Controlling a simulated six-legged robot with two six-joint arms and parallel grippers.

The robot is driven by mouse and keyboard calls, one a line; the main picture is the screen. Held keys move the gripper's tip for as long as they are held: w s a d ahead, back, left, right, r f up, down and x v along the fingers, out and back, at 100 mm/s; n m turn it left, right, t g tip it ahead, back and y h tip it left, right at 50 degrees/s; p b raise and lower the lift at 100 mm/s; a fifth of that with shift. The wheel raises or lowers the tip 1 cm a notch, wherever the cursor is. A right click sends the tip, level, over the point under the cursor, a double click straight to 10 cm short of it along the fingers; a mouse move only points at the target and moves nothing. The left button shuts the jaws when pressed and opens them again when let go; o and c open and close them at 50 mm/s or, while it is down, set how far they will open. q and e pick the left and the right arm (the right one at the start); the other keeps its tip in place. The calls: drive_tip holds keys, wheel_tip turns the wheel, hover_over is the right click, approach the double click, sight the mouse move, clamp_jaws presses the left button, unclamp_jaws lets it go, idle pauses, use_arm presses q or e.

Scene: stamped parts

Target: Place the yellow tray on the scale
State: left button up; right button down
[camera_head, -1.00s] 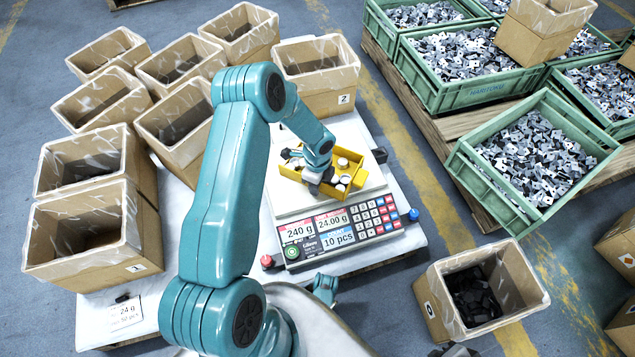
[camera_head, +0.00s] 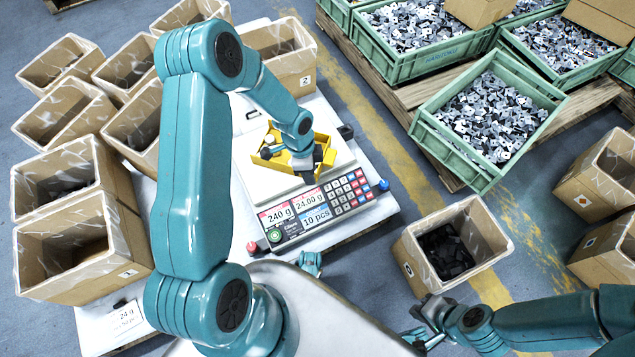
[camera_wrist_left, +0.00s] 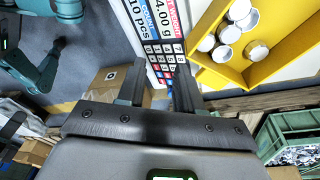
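The yellow tray (camera_head: 273,165) sits on the light plate of the scale (camera_head: 312,212), with several white round parts in it. The scale's panel reads 240 g, 24.00 g and 10 pcs. My left gripper (camera_head: 306,168) is at the tray's front right side in the head view and covers part of it. In the left wrist view its two fingers (camera_wrist_left: 155,88) are apart with nothing between them, and the tray (camera_wrist_left: 285,52) lies to their right. My right gripper (camera_head: 425,325) is low at the right, away from the scale; its finger opening is unclear.
Several lined cardboard boxes (camera_head: 70,240) stand left of and behind the scale. Green crates (camera_head: 488,115) of metal parts are on pallets at the upper right. A box with dark parts (camera_head: 450,245) stands on the floor right of the scale.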

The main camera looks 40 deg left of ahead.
use_arm(q)
drive_tip(key=s+d+f+n+h, duration=0.2)
drive_tip(key=s+d+n, duration=1.1)
drive_tip(key=d, duration=0.4)
drive_tip(key=shift+s+d+f, duration=0.15)
drive_tip(key=shift+s, duration=0.45)
